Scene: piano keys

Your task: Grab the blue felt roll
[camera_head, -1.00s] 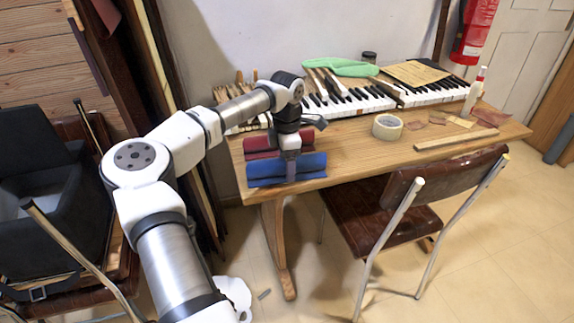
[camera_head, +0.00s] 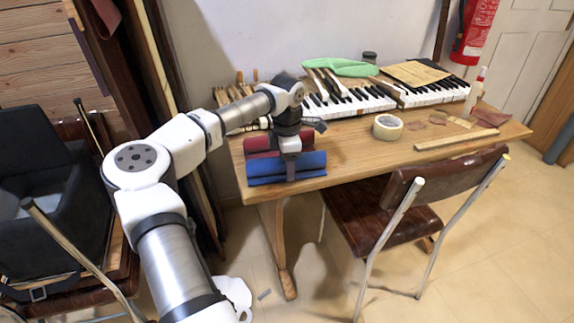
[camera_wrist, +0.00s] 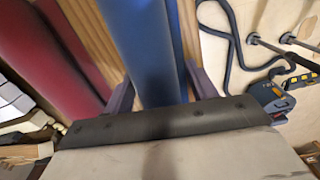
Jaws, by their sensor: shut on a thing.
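The blue felt roll (camera_head: 262,168) lies along the front left edge of the wooden table in the head view. In the wrist view the blue roll (camera_wrist: 143,40) runs between the two dark fingers. My gripper (camera_head: 290,170) points down over the middle of the roll and is shut on it, with a finger on each side. It also shows in the wrist view (camera_wrist: 160,95). The roll is at about table height; I cannot tell whether it touches the tabletop.
A dark red roll (camera_head: 262,143) lies just behind the blue one. The table (camera_head: 355,158) also holds a tape roll (camera_head: 387,127), a wooden strip (camera_head: 456,139) and piano keys (camera_head: 350,104). A brown chair (camera_head: 358,208) stands in front.

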